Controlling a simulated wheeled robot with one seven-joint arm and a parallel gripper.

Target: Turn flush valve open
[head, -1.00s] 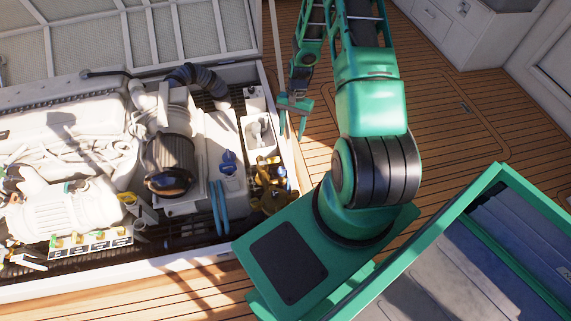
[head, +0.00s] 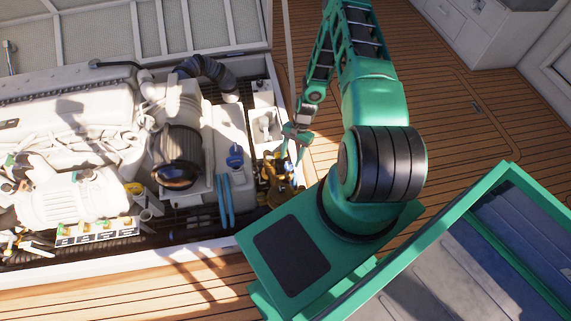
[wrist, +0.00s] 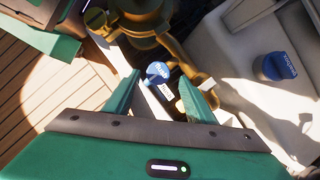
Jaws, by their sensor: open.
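In the wrist view a small blue knob (wrist: 158,72) with white lettering, seemingly the flush valve's handle, shows between my fingertips. A small pale tag (wrist: 165,91) sits just below it. My gripper (wrist: 157,84) is open, with one green finger on each side of the knob; I cannot tell whether either touches it. In the head view my gripper (head: 293,152) is over the brass fittings (head: 277,187) at the right end of the engine hatch. The blue knob cannot be made out clearly there.
A second, larger blue cap (wrist: 275,66) sits on the white tank to the right in the wrist view; the head view shows it too (head: 235,157). Brass pipework (wrist: 145,22) lies close beyond my fingers. The wooden deck (head: 440,110) is clear.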

